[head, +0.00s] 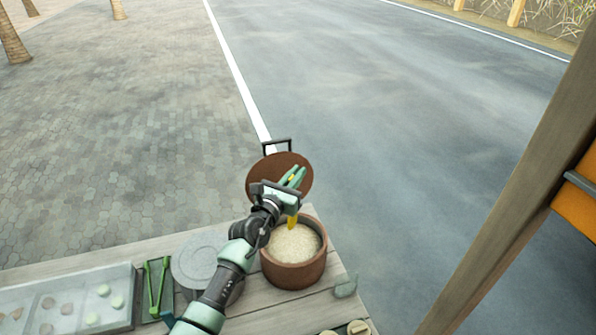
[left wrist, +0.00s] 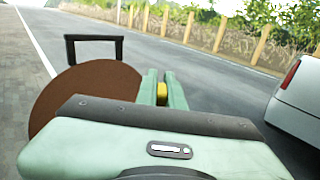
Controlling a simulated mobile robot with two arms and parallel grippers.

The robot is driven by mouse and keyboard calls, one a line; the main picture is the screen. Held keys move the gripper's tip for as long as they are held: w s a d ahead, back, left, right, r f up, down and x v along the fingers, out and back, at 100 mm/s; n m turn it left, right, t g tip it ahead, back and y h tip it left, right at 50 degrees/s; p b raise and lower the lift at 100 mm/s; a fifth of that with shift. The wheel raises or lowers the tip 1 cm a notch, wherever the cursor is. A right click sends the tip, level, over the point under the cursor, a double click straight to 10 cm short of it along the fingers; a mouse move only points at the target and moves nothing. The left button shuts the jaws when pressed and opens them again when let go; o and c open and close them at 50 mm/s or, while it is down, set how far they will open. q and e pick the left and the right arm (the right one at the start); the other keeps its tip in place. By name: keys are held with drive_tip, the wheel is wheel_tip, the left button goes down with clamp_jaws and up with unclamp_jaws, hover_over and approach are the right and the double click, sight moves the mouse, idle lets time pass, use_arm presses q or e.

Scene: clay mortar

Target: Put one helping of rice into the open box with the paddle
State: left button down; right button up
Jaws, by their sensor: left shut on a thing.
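A round clay pot (head: 293,271) full of pale rice (head: 296,243) stands on the wooden counter. Its brown lid (head: 262,178) stands raised behind it, and the lid also shows in the left wrist view (left wrist: 82,92). My left gripper (head: 292,180) is above the pot, in front of the lid, shut on a yellow paddle (head: 292,222). The paddle points down toward the rice; I cannot tell whether its tip touches it. In the left wrist view the yellow paddle (left wrist: 162,91) shows between the green fingers. No open box is clearly identifiable. My right gripper is out of view.
Green tongs (head: 157,287) lie left of a round grey lid or plate (head: 200,262). A clear case (head: 70,303) with small round pieces is at the left. A wooden post (head: 520,190) rises at the right. A small greenish item (head: 345,286) lies right of the pot.

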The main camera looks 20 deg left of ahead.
use_arm(q)
wheel_tip(320, 180, down, 12)
drive_tip(key=b, duration=1)
drive_tip(key=shift+f, duration=0.2)
wheel_tip(320, 180, up, 10)
drive_tip(key=p, duration=1)
drive_tip(key=shift+r+p, duration=0.2)
drive_tip(key=shift+p, duration=0.1)
